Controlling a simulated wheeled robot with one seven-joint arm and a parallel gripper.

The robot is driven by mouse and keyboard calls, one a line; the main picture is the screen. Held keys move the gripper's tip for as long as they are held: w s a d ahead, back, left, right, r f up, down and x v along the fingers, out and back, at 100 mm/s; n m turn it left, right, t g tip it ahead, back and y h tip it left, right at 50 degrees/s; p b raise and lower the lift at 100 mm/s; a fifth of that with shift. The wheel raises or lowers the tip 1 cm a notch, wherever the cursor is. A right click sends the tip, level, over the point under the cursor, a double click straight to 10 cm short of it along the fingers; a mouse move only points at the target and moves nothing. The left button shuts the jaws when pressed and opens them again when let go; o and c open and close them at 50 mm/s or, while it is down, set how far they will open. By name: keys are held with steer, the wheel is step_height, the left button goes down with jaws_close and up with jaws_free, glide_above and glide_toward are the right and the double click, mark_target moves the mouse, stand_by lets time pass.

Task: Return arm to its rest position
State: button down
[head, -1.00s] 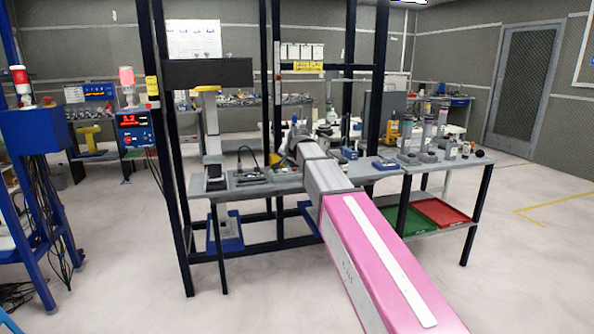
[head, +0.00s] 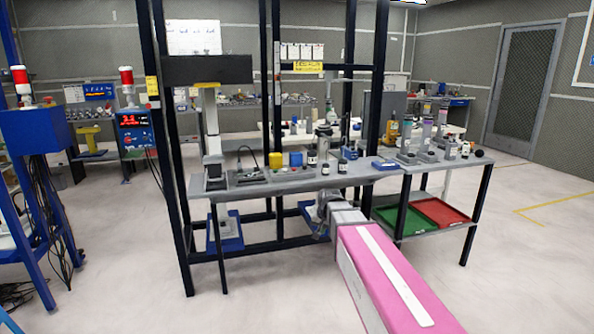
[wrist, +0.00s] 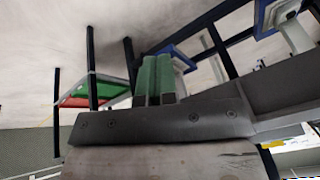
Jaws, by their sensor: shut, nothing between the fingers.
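My gripper (wrist: 154,80) shows in the wrist view as two green-padded fingers side by side, closed, with nothing visible between them. In the head view my arm, with its pink link and grey joints, reaches from the lower right toward the front of the workbench (head: 290,181). Its grey far end is below the level of the bench top, in front of the bench's lower frame. The fingers cannot be made out in the head view.
A green tray (head: 405,221) and a red tray (head: 441,212) lie on the lower shelf at the right, close to my arm. Bottles, a yellow block (head: 275,160) and a blue block (head: 296,159) stand on the bench. The floor at the right is open.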

steer(key=s+d+f+g, duration=0.1)
steer(key=s+d+f, duration=0.2)
steer(key=s, duration=0.3)
steer(key=s+d+f+n+g, duration=0.1)
steer(key=s+d+f, duration=0.2)
steer(key=s+f, duration=0.3)
steer(key=s+d+f+n+g+h, duration=0.1)
steer(key=s+d+f+g, duration=0.1)
steer(key=s, duration=0.5)
step_height(320, 180, down, 2)
steer(key=shift+s+d+f, duration=0.2)
steer(key=shift+s+d, duration=0.05)
steer(key=shift+d, duration=0.4)
